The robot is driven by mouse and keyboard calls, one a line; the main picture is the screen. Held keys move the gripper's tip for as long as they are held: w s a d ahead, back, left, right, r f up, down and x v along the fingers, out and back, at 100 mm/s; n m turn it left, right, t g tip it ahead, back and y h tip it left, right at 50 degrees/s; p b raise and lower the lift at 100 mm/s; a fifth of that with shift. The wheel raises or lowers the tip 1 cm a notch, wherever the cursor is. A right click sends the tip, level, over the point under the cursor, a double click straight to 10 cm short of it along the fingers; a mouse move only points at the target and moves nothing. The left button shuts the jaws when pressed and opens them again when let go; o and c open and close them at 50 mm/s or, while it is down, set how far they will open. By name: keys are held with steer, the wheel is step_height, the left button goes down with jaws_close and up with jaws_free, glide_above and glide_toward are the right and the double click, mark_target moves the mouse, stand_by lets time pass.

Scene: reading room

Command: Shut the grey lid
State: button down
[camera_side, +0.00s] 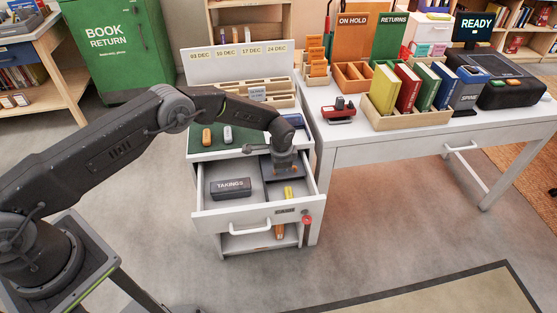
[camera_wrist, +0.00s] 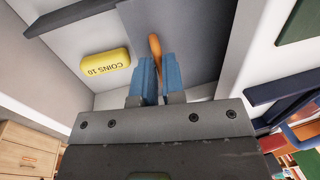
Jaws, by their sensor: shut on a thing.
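My gripper (camera_side: 284,167) reaches down into the open white drawer (camera_side: 210,202). In the wrist view its blue fingertips (camera_wrist: 154,75) are close together on a slim orange piece (camera_wrist: 154,46). The orange piece lies against a flat grey panel (camera_wrist: 193,35), which may be the grey lid; whether the two are joined cannot be told. A yellow block marked COINS 10 (camera_wrist: 105,64) lies beside the fingers, apart from them; it also shows in the side view (camera_side: 288,193). My wrist hides much of the dark-edged part at the drawer's right.
A dark TAKINGS box (camera_side: 230,188) lies in the drawer's left half. The drawer front has a white handle (camera_side: 249,227). Small coloured pieces (camera_side: 207,137) lie on the green cabinet top. A white desk (camera_side: 400,135) with a crate of books stands to the right.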

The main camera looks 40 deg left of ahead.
steer(key=s+d, duration=0.6)
steer(key=shift+s+d, duration=0.3)
steer(key=shift+d, duration=0.05)
steer(key=c, duration=1.2)
jaws_free()
steer(key=shift+r, duration=0.15)
steer(key=r, duration=0.4)
steer(key=s+d+r, duration=0.1)
steer(key=r, duration=0.4)
steer(key=s+r, duration=0.1)
steer(key=r, duration=0.3)
steer(key=shift+d+r, duration=0.15)
steer(key=shift+d, duration=0.25)
